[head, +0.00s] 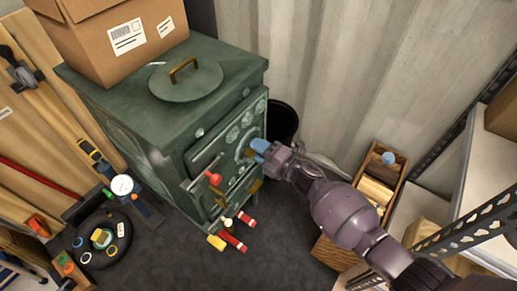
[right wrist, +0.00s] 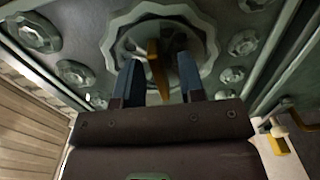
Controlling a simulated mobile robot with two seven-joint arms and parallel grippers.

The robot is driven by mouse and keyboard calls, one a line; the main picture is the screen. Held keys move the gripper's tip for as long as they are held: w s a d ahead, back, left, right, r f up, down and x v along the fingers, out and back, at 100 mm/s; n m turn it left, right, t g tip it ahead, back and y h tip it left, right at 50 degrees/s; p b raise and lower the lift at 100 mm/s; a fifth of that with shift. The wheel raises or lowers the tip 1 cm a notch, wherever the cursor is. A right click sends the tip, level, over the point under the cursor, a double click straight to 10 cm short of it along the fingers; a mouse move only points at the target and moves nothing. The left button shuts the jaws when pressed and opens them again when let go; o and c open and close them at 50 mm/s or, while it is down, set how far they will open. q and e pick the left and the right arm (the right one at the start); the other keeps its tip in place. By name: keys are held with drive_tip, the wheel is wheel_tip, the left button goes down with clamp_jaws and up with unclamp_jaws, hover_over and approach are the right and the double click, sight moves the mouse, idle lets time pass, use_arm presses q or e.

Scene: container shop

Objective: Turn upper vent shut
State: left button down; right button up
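The green stove (head: 160,130) stands against the wall, its front turned to the right. The upper vent (right wrist: 185,15) is a round, scalloped metal disc on that front, with a brass tab (right wrist: 157,72) standing out from it. In the right wrist view, my right gripper (right wrist: 160,75) is open, its two blue fingers on either side of the tab, with gaps showing on both sides. In the head view, my right gripper (head: 258,147) is at the stove front and covers part of the vent. My left gripper is not in view.
A cardboard box (head: 110,40) and a lid with a brass handle (head: 186,80) are on the stove top. A red knob (head: 214,178) sticks out at the front. Red-handled items (head: 233,241) lie below. A wooden crate (head: 375,185) stands right, near metal shelving (head: 465,165).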

use_arm(q)
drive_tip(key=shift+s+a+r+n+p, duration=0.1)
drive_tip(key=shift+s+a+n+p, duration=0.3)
drive_tip(key=shift+p, duration=0.55)
use_arm(e)
drive_tip(key=v, duration=1)
drive_tip(key=shift+s+d, duration=0.2)
drive_tip(key=shift+d, duration=0.15)
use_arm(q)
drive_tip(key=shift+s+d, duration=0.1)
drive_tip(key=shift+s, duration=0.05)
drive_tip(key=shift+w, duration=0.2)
